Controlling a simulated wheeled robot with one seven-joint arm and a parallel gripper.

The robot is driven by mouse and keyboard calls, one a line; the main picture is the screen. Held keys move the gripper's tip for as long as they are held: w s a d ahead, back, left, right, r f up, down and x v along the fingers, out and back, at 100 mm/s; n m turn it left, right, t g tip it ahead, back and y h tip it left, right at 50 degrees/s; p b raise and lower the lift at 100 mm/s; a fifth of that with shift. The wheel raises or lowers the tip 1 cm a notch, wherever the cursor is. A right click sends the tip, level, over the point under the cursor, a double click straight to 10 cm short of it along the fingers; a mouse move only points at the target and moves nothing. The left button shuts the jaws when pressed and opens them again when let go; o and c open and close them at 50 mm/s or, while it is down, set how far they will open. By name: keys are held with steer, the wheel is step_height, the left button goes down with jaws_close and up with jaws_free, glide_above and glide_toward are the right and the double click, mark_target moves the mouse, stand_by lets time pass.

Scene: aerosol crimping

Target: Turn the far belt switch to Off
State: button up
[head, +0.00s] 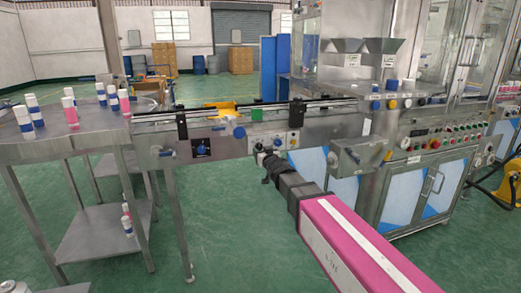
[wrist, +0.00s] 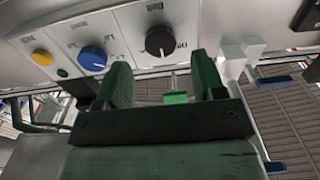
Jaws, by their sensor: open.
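A round black knob (wrist: 158,40) sits on a pale panel at the top middle of the wrist view, under a small label that seems to read "Belt". In the head view my gripper (head: 262,153) is small, near the conveyor's control panel (head: 294,143).
A yellow button (wrist: 41,57) is left of the knobs. The conveyor (head: 235,112) runs between a round steel table (head: 85,138) with bottles and the filling machine (head: 425,150). Another knob panel (head: 202,149) is further left. Green floor in front is open.

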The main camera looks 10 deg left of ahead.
mark_target(259, 148)
steer(key=x, duration=0.4)
steer(key=shift+w+a, duration=0.15)
steer(key=c, duration=0.9)
steer(key=shift+n, duration=0.3)
steer(key=n, duration=0.4)
steer(key=shift+n, duration=0.3)
steer(key=n, duration=0.4)
steer(key=shift+n, duration=0.3)
